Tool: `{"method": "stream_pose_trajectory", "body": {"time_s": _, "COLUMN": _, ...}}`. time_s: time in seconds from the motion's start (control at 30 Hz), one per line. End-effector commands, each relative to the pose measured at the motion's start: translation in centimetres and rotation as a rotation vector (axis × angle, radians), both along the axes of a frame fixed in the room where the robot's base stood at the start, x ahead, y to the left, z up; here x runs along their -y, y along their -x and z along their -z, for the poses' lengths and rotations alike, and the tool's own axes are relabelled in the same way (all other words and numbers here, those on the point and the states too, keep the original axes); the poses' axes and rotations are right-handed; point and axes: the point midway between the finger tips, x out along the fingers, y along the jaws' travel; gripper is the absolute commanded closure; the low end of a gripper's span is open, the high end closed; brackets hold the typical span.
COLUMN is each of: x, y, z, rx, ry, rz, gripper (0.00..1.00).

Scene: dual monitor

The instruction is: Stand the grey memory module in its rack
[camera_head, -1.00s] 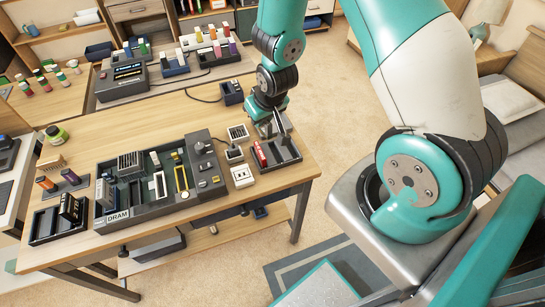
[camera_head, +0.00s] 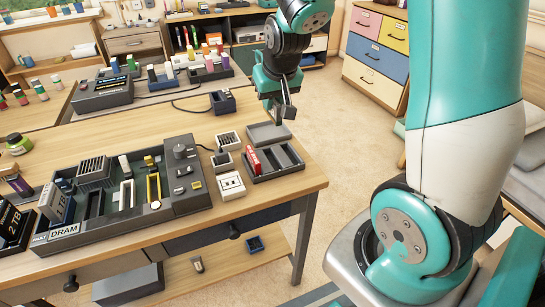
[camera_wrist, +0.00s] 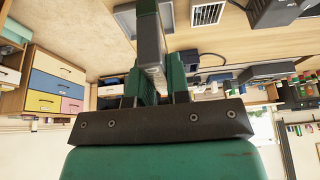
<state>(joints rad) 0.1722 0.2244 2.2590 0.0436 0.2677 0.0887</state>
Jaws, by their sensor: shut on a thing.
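My gripper (camera_head: 283,111) is shut on the grey memory module (camera_wrist: 152,48), which sits between the green fingers in the wrist view. In the head view only a small grey part of it shows at the fingertips, above the far right of the desk. A dark slotted rack (camera_head: 262,178) stands near the desk's right edge, below and nearer than my gripper. A red module (camera_head: 253,161) stands in its left slot; the slots to the right look empty. The held module is apart from the rack.
A flat grey pad or tray (camera_head: 268,131) lies just behind the rack. A white socket block (camera_head: 231,185) and small grilled boxes (camera_head: 228,140) stand to its left. Open floor lies right of the desk.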

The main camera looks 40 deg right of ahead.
Motion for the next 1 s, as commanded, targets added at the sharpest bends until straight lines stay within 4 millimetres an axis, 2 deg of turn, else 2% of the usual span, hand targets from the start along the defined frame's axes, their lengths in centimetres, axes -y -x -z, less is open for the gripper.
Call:
{"method": "stream_pose_trajectory", "body": {"time_s": 0.03, "x": 0.0, "y": 0.1, "z": 1.9, "rx": -0.008, "ry": -0.001, "rz": 0.0, "gripper": 1.0}}
{"method": "stream_pose_trajectory", "body": {"time_s": 0.1, "x": 0.0, "y": 0.1, "z": 3.9, "rx": -0.008, "ry": -0.002, "rz": 0.0, "gripper": 1.0}}
{"method": "stream_pose_trajectory", "body": {"time_s": 0.2, "x": 0.0, "y": 0.1, "z": 6.7, "rx": -0.008, "ry": -0.002, "rz": 0.0, "gripper": 1.0}}
{"method": "stream_pose_trajectory", "body": {"time_s": 0.33, "x": 0.0, "y": 0.1, "z": 9.5, "rx": -0.005, "ry": -0.001, "rz": 0.0, "gripper": 1.0}}
{"method": "stream_pose_trajectory", "body": {"time_s": 0.63, "x": 0.0, "y": 0.0, "z": 12.1, "rx": -0.001, "ry": 0.0, "rz": 0.0, "gripper": 1.0}}
{"method": "stream_pose_trajectory", "body": {"time_s": 0.8, "x": 0.0, "y": 0.0, "z": 14.6, "rx": -0.003, "ry": 0.0, "rz": -0.001, "gripper": 1.0}}
{"method": "stream_pose_trajectory", "body": {"time_s": 1.0, "x": 0.0, "y": 0.0, "z": 14.9, "rx": 0.002, "ry": 0.0, "rz": -0.001, "gripper": 1.0}}
